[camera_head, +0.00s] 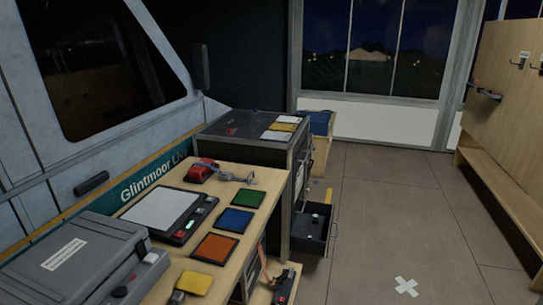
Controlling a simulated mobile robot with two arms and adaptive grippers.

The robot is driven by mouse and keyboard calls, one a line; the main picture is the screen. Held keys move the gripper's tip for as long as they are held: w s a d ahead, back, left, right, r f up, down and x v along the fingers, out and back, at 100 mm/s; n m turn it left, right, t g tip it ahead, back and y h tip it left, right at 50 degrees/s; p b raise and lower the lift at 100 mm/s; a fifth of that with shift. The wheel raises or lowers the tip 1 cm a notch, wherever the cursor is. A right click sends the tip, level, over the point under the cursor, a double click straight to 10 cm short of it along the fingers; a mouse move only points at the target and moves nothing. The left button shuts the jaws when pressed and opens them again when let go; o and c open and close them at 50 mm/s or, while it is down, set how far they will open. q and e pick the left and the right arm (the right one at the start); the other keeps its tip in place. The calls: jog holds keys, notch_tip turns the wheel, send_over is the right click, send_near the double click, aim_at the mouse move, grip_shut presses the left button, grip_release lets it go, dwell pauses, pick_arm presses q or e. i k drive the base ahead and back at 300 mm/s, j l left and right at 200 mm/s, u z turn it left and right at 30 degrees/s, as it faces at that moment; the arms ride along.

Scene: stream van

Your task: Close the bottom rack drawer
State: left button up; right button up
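A dark equipment rack (285,220) stands beyond the wooden desk, against the van side. Its low bottom drawer (331,232) is pulled out toward the right, over the floor. The drawer is dark, with a few small dark and light items inside. The drawer's near lower part and its inner end are partly hard to see. Neither of my grippers is in view.
The wooden desk (262,178) fills the near left, bearing a grey case (75,255), a screen panel (160,210) and coloured pads. A low shelf with a small device (285,285) is near the drawer. Open floor (400,220) with a white cross lies right; a wooden bench (500,200) stands beyond.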

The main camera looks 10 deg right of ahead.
aim_at(303, 226)
jog(key=i+l, duration=0.15)
jog(key=l, duration=0.25)
jog(key=i+l+z, duration=0.1)
jog(key=l, duration=0.25)
jog(key=i+l, duration=0.2)
jog(key=l, duration=0.15)
jog(key=i+l+z, duration=0.15)
jog(key=l, duration=0.25)
jog(key=i+l, duration=0.2)
jog(key=l, duration=0.15)
jog(key=i+l, duration=0.2)
jog(key=i, duration=0.15)
jog(key=i+l, duration=0.2)
jog(key=i, duration=0.15)
